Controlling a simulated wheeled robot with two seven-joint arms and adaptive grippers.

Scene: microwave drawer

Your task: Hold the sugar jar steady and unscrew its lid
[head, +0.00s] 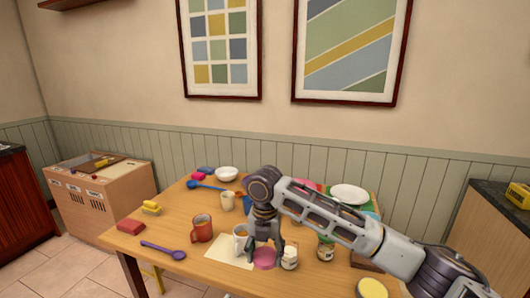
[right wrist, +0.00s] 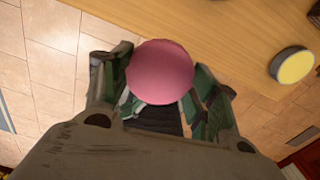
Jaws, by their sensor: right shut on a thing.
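My right gripper (head: 265,252) is shut on a round pink thing (head: 264,259), which looks like a lid or lidded jar. In the right wrist view its smooth pink top (right wrist: 160,72) sits between the two fingers, with the table edge behind it. What lies under the pink top is hidden. A small pale labelled jar (head: 289,258) stands just right of the gripper, and a similar jar (head: 326,251) stands farther right. I cannot read their labels, so I cannot tell which is the sugar jar. My left gripper is not in view.
A yellow-topped round container (head: 371,288) is near the table's right front; it also shows in the right wrist view (right wrist: 293,65). A white mug (head: 240,237) and red mug (head: 202,229) stand left of the gripper. A purple spoon (head: 163,250) lies at the front left.

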